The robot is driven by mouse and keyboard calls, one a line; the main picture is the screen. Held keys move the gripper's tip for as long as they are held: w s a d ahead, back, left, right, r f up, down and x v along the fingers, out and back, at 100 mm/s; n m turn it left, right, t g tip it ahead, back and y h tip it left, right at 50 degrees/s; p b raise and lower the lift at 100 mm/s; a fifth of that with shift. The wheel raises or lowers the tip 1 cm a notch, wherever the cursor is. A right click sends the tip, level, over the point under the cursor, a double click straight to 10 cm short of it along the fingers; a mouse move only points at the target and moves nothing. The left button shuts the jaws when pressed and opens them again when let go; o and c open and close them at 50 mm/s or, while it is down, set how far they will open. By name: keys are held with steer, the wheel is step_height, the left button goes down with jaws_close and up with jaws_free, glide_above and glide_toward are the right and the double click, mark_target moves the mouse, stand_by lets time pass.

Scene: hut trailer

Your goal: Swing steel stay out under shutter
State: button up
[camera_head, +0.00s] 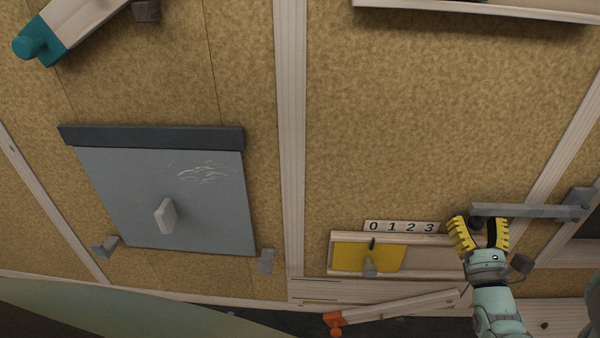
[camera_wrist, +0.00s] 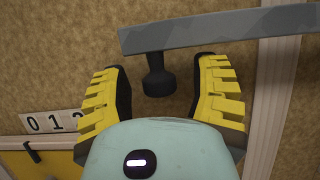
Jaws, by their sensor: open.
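The steel stay (camera_head: 530,211) is a grey flat bar lying nearly level on the wall at the right, its right end at a grey bracket (camera_head: 578,200). In the wrist view the stay (camera_wrist: 225,28) crosses the top, and a dark round knob (camera_wrist: 158,80) hangs from it. My gripper (camera_head: 479,226) has yellow ribbed fingers, open, just below the stay's left end. In the wrist view my gripper (camera_wrist: 161,95) has the knob between its fingers, with gaps on both sides. Which part is the shutter is unclear; a dark opening (camera_head: 588,224) shows at the right edge.
A yellow sliding panel (camera_head: 352,257) sits in a frame under a 0-1-2-3 number strip (camera_head: 400,227), left of my gripper. A grey flap (camera_head: 150,185) with a handle hangs further left. An orange-ended lever (camera_head: 395,307) lies below.

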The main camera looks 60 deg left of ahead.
steer(key=shift+a, duration=0.1)
jaws_close()
stand_by(0.4)
